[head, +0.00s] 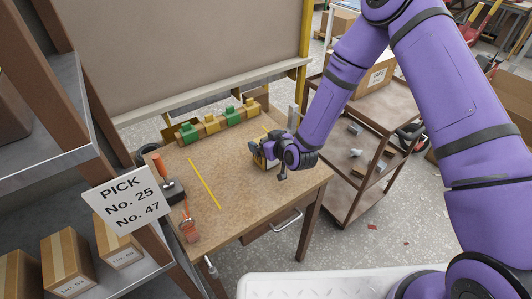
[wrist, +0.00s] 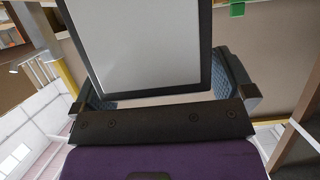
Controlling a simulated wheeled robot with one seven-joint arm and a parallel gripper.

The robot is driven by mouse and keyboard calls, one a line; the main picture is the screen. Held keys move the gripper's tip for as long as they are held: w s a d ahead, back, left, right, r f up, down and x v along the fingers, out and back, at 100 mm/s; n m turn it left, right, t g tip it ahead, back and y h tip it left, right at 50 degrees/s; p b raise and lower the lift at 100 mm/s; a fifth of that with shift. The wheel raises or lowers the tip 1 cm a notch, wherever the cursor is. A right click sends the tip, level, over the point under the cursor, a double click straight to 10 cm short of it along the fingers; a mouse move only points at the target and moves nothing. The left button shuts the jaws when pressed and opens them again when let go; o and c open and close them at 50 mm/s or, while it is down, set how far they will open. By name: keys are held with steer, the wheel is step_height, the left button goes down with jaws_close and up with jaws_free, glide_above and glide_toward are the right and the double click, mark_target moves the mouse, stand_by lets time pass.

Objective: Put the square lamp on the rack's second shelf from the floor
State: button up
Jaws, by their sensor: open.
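A square lamp with a pale flat face (wrist: 150,45) and a dark frame fills the upper middle of the wrist view. My gripper's two blue-grey textured fingers stand on either side of it there. In the head view my gripper (head: 268,153) is low over the wooden table, and a small yellow and dark part of the lamp (head: 262,162) shows by the fingers; the rest is hidden. My gripper is open around the lamp. The brown rack (head: 75,85) stands at the left, with an upper grey shelf (head: 75,122) and a lower shelf with boxes (head: 150,262). Its lowest part is out of view.
The table (head: 235,200) holds a row of green and yellow blocks (head: 220,122) at the back and an orange-handled tool (head: 165,178) at the left. A PICK sign (head: 128,197) hangs at the rack's post. A brown trolley (head: 385,115) stands beyond the table at the right.

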steer(key=c, duration=1.6)
steer(key=shift+w+r, duration=0.1)
